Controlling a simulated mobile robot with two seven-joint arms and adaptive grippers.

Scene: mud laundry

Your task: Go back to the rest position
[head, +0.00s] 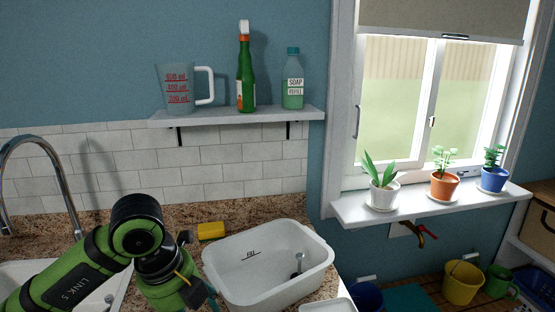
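My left arm (75,275), green with black joints, comes in from the lower left over the counter and bends down beside the white tub. Its wrist end (170,291) runs to the bottom edge of the picture, and I see no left fingers. My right arm and gripper are not in view. No object shows as held.
A white tub (235,274) with a metal drain or plug inside stands right of my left arm, with a yellow sponge (211,230) behind it. A sink (25,270) and curved faucet (38,143) are left. A shelf (240,116) and potted plants on a sill (410,209) are higher up.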

